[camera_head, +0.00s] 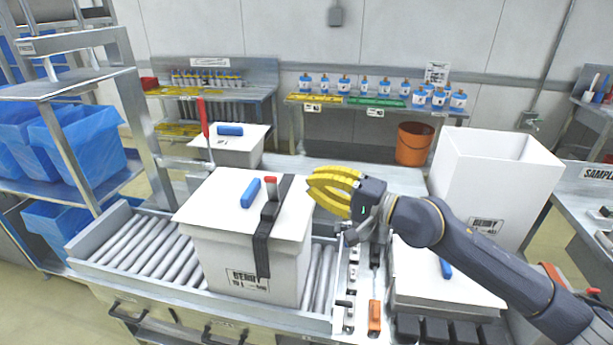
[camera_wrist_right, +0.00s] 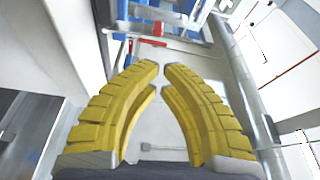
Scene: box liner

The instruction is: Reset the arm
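My right arm comes in from the lower right in the head view. Its yellow-fingered right gripper (camera_head: 309,186) hangs in the air just right of a lidded white box (camera_head: 245,265). The fingers curve inward, and in the right wrist view their tips (camera_wrist_right: 161,68) nearly meet with nothing between them. The gripper appears shut and empty. My left arm and gripper are not in view.
The white box stands on a roller conveyor (camera_head: 130,250), with a blue block (camera_head: 250,193) and a black strap device (camera_head: 268,225) on top. An open white box (camera_head: 490,180) and an orange bucket (camera_head: 413,144) stand right of the gripper. Blue-lined bins (camera_head: 85,140) fill the left rack.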

